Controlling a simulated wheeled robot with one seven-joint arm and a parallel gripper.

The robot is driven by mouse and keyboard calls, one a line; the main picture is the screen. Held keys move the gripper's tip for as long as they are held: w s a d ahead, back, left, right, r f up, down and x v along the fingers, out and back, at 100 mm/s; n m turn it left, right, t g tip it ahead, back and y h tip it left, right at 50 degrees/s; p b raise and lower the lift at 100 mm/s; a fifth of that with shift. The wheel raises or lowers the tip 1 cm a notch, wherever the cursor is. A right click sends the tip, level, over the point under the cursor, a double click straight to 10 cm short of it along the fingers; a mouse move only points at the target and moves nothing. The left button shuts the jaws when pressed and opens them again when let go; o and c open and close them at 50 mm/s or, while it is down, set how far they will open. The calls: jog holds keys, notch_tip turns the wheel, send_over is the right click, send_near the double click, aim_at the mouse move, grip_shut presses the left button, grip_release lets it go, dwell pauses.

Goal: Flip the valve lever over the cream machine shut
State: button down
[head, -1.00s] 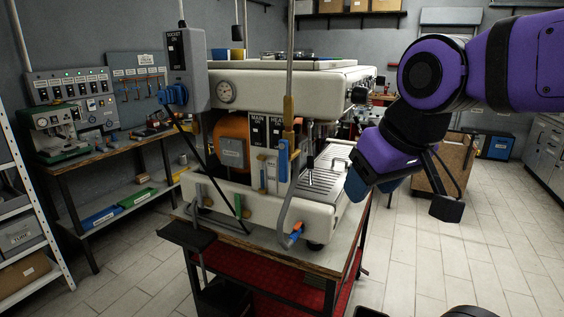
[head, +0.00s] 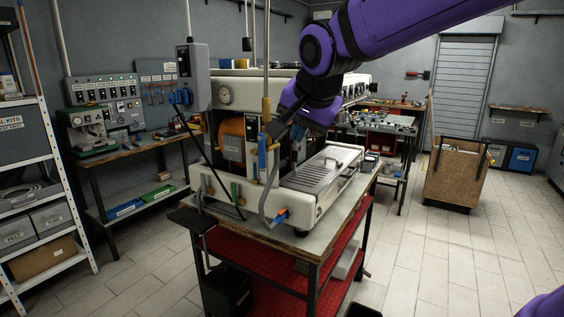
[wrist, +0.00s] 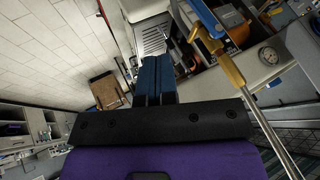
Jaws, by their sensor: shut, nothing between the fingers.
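The cream machine (head: 310,205) stands on a bench in the middle of the head view. A vertical pipe with a brass fitting (head: 266,108) comes down over its near side. A blue lever (head: 262,150) hangs down along the pipe below this fitting. The brass fitting also shows in the wrist view (wrist: 229,68), right of the fingers. My gripper (wrist: 154,62) is shut and empty, its two blue fingers together. In the head view my gripper (head: 298,149) is just right of the lever, partly hidden by my own wrist; I cannot tell whether they touch.
A switch box (head: 193,77) hangs left of the pipe. A grey hose (head: 267,200) curves down to a blue-and-orange fitting (head: 280,215). The bench (head: 322,245) has red lower shelves. A wooden bin (head: 455,178) stands at right, with open floor around it.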

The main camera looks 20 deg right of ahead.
aim_at(262, 151)
jog(key=shift+w+a+m, duration=0.15)
jog(key=shift+a+m, duration=0.1)
jog(key=shift+m, duration=0.05)
jog(key=w+a+f, duration=0.2)
jog(key=w+f, duration=0.6)
jog(key=w, duration=0.1)
jog(key=shift+w, duration=0.15)
dwell(0.4)
